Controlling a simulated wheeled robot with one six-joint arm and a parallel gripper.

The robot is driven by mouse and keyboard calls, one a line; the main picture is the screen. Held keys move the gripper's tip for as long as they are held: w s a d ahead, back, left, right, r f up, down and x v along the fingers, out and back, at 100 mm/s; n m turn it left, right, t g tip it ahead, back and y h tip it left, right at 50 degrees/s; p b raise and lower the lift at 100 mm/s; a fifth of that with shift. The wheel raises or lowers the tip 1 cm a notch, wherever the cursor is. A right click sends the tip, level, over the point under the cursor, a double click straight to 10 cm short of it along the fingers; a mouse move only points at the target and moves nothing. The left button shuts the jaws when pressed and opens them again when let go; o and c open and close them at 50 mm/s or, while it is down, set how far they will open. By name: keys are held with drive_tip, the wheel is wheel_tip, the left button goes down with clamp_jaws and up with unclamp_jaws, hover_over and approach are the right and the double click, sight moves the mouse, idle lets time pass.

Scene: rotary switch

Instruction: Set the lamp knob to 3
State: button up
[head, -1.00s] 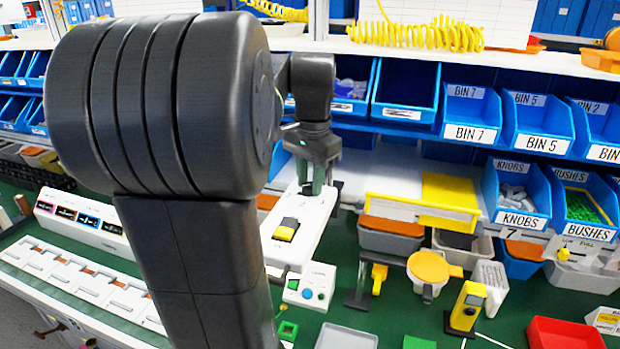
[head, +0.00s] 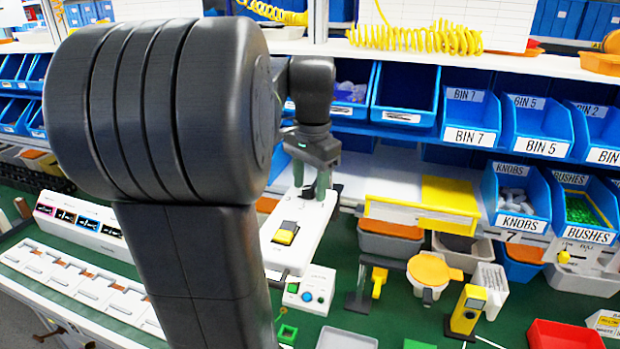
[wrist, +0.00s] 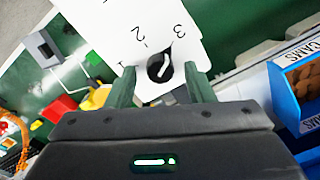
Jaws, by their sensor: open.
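The lamp knob (wrist: 158,67) is a round black dial with a white line, on a white plate with the figures 1, 2 and 3 around it. The line slants up and right in the wrist view; I cannot tell which end is its pointer. My gripper (wrist: 160,88) is open, with one green-grey finger on each side of the knob and gaps showing. In the head view my gripper (head: 312,188) is over the far end of the white panel (head: 318,222), its fingers apart around the dark knob. Whether either finger touches the knob cannot be told.
A yellow rocker switch (head: 286,232) sits nearer on the same panel. A button box (head: 308,290) stands in front of it. A grey bin with an orange top (head: 390,238) is to the right. Blue bins (head: 405,95) line the shelf behind.

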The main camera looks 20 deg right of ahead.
sight(312, 189)
wheel_tip(312, 189, up, 14)
drive_tip(key=shift+s+d+b, duration=0.15)
drive_tip(key=shift+s+b, duration=0.15)
drive_tip(key=shift+b, duration=0.1)
drive_tip(key=shift+f, duration=0.2)
drive_tip(key=f, duration=1.3)
drive_tip(key=shift+w+f+p, duration=0.25)
drive_tip(key=shift+f+p, duration=0.1)
drive_tip(key=shift+p, duration=0.05)
